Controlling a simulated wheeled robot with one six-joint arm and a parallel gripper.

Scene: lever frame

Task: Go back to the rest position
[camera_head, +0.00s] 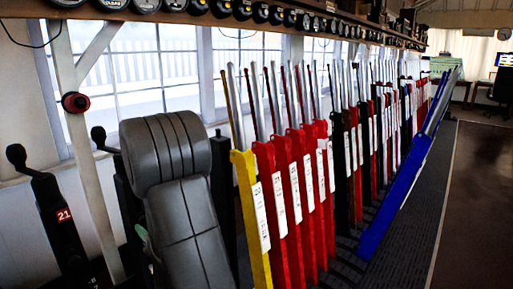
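A long row of upright levers runs from the near centre to the far right. The nearest is a yellow lever (255,225), followed by several red levers (292,205) with white number plates. Black, red and blue levers continue behind them. One blue lever (400,190) leans out to the right, away from the upright row. Its base is near the floor and its top is at the far right. I see nothing touching it.
A black lever marked 21 (62,222) stands at the far left. A shelf (300,17) with several round dials runs above the levers. Floor (470,215) at the right is clear.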

